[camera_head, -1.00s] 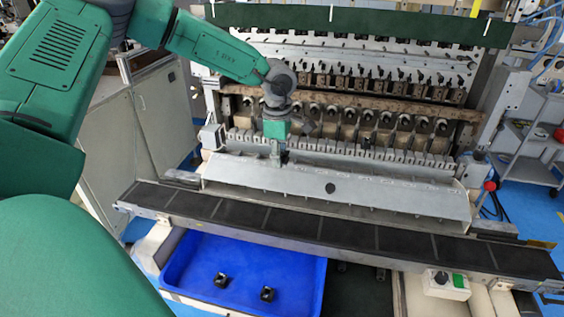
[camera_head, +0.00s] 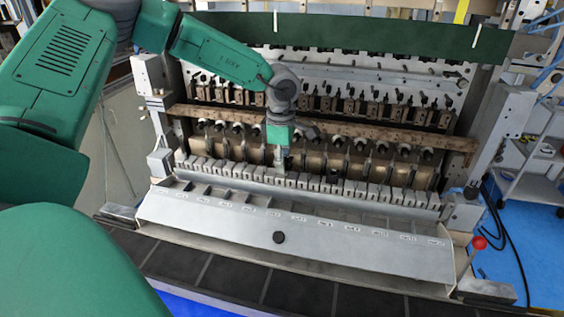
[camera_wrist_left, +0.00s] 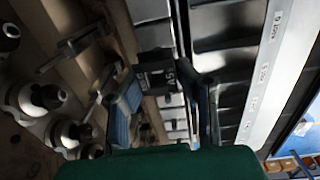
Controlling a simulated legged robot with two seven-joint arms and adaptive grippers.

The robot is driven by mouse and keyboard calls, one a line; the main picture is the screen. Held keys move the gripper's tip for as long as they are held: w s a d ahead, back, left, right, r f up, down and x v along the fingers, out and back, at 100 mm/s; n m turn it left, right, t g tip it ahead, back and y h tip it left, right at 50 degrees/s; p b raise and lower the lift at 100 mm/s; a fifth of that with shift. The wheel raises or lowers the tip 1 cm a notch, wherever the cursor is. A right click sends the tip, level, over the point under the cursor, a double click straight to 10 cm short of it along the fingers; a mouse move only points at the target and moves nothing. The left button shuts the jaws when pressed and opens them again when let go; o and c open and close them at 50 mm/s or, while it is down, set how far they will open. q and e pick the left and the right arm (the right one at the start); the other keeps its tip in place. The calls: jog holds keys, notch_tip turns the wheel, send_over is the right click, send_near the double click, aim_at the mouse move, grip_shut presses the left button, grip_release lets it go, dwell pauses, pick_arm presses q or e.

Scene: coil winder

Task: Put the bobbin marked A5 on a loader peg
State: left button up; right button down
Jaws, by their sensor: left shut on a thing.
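My left gripper (camera_head: 281,167) is over the row of grey blocks (camera_head: 225,172) at the front of the winder. In the left wrist view its two fingers (camera_wrist_left: 165,100) are shut around a black bobbin (camera_wrist_left: 158,74) with a pale "A5" label. In the head view the bobbin is mostly hidden by the gripper. Several also show large at the left of the wrist view (camera_wrist_left: 45,97), apart from the bobbin. My right gripper is not in view.
A sloped metal cover (camera_head: 330,228) with a row of labels and a black disc (camera_head: 279,237) lies in front. Open compartments (camera_head: 235,197) run behind it. A brown rail (camera_head: 400,137) crosses above the pegs. A red-knobbed lever (camera_head: 479,242) stands at the right.

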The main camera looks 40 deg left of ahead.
pick_arm(q)
jog(key=shift+w+d, duration=0.15)
jog(key=shift+w, duration=0.1)
jog(key=shift+s, duration=0.15)
jog(key=shift+a+f, duration=0.1)
jog(key=shift+a, duration=0.2)
jog(key=shift+d+p, duration=0.2)
jog(key=shift+p, duration=0.35)
jog(key=shift+a, duration=0.15)
jog(key=shift+p, duration=0.45)
jog(key=shift+f, duration=0.1)
dwell(0.7)
jog(key=shift+f+b, duration=0.3)
jog(key=shift+f, duration=0.45)
jog(key=shift+f, duration=0.2)
